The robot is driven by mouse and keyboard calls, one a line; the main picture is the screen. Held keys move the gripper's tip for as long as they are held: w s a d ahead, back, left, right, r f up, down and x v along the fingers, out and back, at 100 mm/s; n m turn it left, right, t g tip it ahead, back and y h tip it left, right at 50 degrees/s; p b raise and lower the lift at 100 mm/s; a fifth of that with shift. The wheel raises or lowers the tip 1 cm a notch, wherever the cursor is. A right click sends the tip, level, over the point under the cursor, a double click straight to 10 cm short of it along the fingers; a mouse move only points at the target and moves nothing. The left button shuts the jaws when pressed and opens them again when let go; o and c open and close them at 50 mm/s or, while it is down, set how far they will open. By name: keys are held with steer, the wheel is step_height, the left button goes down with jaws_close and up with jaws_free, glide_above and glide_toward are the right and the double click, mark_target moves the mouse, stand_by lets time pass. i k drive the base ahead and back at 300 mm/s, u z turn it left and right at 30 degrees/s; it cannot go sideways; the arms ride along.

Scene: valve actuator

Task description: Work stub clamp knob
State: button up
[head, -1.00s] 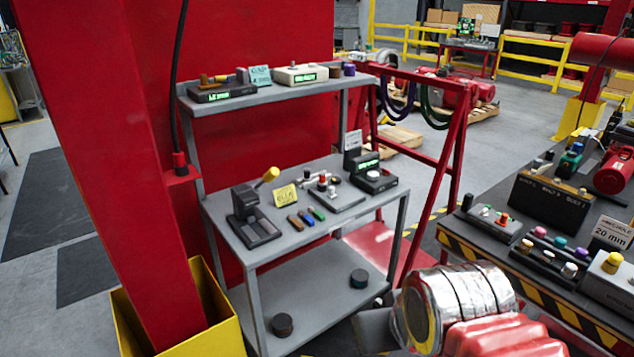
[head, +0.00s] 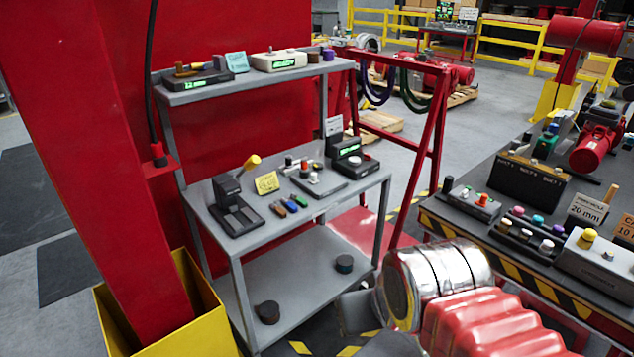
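I cannot tell for sure which part is the stub clamp knob. On the middle shelf of a grey cart, a black lever device (head: 233,207) stands with a yellow-tipped handle (head: 252,161) slanting up to the right. On the striped bench at right, a grey box (head: 598,262) carries a yellow knob (head: 588,235). A black base with a small row of coloured knobs (head: 525,235) sits beside it. My silver and red arm shows at the lower middle, between cart and bench. My gripper's fingers do not show.
The cart's middle shelf (head: 300,212) also holds a yellow note (head: 267,183), small coloured bars and a black scale-like device (head: 350,157). A red column in a yellow guard (head: 190,300) stands at left. A red A-frame (head: 432,130) stands behind the cart.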

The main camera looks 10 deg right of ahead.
mark_target(318, 165)
steer(key=u, duration=0.55)
steer(key=k, duration=1.35)
steer(key=u, duration=0.25)
steer(key=i, duration=0.45)
steer(key=z, duration=0.8)
steer(key=i, duration=0.55)
steer(key=z, duration=0.5)
steer(key=i, duration=1.85)
steer(key=u, duration=0.55)
